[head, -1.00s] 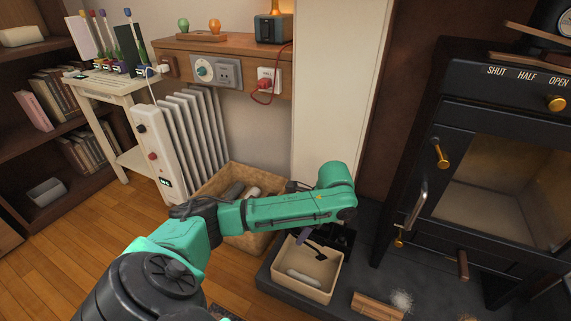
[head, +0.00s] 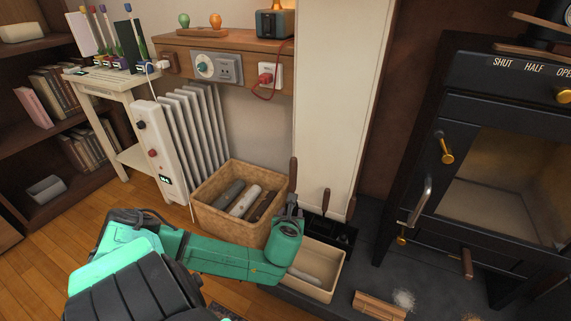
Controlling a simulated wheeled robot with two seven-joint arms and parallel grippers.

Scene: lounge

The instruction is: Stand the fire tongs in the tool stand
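The black tool stand (head: 341,238) is on the dark hearth beside the white panel. A tool with a brown handle (head: 326,203) stands upright in it. Another brown upright handle (head: 293,175) rises just behind my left wrist; its lower part is hidden. I cannot tell whether it is the fire tongs or whether my gripper holds it. My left arm reaches in from the lower left. Its gripper (head: 291,207) is mostly hidden by the wrist, just left of the stand, so its fingers cannot be made out. My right gripper is out of view.
A cream tray (head: 333,283) with a pale piece in it sits in front of the stand. A wicker basket (head: 215,207) of logs is at left, by the radiator (head: 190,125). The black stove (head: 500,150) stands at right. A wood block (head: 380,305) lies on the hearth.

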